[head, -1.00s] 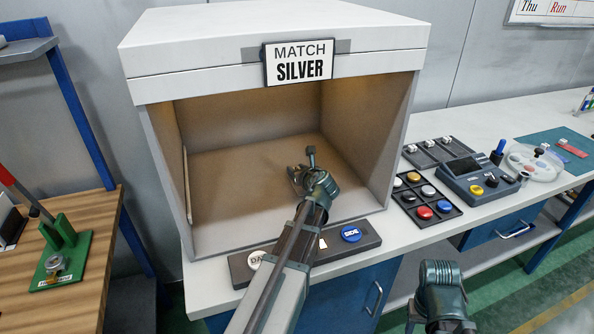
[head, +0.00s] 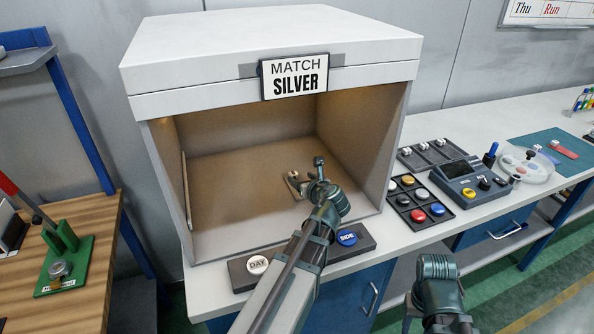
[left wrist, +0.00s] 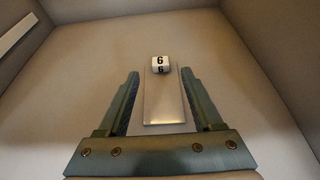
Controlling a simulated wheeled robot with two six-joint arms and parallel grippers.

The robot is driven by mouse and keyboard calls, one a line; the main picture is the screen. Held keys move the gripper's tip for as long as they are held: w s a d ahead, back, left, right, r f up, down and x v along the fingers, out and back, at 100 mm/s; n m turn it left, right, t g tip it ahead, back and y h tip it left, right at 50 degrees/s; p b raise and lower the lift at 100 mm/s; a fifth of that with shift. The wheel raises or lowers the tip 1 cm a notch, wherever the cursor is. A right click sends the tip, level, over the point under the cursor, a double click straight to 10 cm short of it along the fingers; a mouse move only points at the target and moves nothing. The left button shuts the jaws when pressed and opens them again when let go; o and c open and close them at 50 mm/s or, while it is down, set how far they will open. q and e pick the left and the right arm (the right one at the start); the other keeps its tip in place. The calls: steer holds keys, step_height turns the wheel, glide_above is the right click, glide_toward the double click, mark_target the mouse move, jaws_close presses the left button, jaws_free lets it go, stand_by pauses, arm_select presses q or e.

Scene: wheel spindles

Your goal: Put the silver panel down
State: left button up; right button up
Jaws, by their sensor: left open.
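The silver panel (left wrist: 163,104) lies flat on the booth floor in the left wrist view, a narrow plate with a white block marked 6 (left wrist: 161,64) at its far end. In the head view its end (head: 294,183) shows just left of my left gripper (head: 311,184). My left gripper is open, and in the left wrist view its fingers (left wrist: 160,80) stand on either side of the panel with gaps at both sides. My right arm's end (head: 437,285) is at the lower right, clear of the booth; its jaws are not clear.
The booth (head: 160,190), signed MATCH SILVER (head: 295,77), has walls and a roof around my left gripper. A button strip (head: 300,262) runs along its front edge. A tray of coloured knobs (head: 418,203) and a console (head: 468,181) stand to its right.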

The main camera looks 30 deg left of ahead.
arm_select(q)
steer(key=shift+p+v, duration=0.45)
steer(key=shift+v, duration=1.45)
